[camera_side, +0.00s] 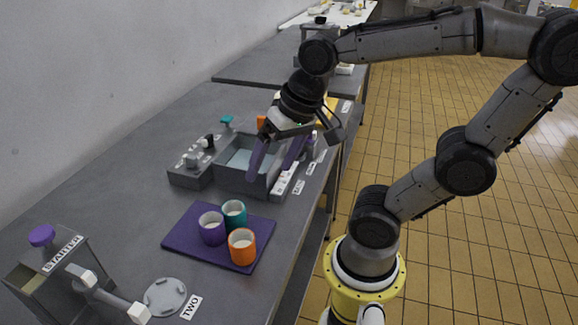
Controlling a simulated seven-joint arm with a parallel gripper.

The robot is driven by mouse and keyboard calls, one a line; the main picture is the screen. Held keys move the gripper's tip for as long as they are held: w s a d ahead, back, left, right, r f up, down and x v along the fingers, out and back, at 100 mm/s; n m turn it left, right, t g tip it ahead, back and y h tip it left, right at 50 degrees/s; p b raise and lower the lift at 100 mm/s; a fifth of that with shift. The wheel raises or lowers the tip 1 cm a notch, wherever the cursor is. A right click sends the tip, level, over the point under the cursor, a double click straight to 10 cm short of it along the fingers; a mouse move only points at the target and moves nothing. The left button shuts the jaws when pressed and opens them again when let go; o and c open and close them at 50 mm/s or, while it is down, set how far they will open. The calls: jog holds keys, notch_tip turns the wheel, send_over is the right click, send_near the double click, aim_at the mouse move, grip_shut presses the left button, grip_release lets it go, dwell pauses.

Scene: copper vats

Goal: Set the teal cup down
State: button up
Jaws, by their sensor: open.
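A teal cup (234,214) stands upright on a purple mat (183,241) on the grey bench. A purple cup (212,228) stands just left of it and an orange cup (242,247) stands in front of it, on the same mat. My gripper (266,177) is open and empty.
A grey open bin (233,180) stands behind the mat beside a control box (190,176). A grey dispenser labelled STARTER (60,275) stands at front left, near a round plate (165,296) and a TWO label (191,307). Bare bench lies left of the mat.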

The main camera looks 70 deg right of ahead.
jog(key=shift+s+a+n+t, duration=0.1)
jog(key=shift+s+n+t, duration=0.15)
jog(key=shift+s+n, duration=0.6)
jog(key=shift+s+n+t, duration=0.2)
jog(key=shift+s+n, duration=0.15)
jog(key=shift+n, duration=0.95)
jog(key=shift+s+a+n+t, duration=0.1)
jog(key=shift+s+n+t, duration=0.15)
jog(key=shift+s+n, duration=0.6)
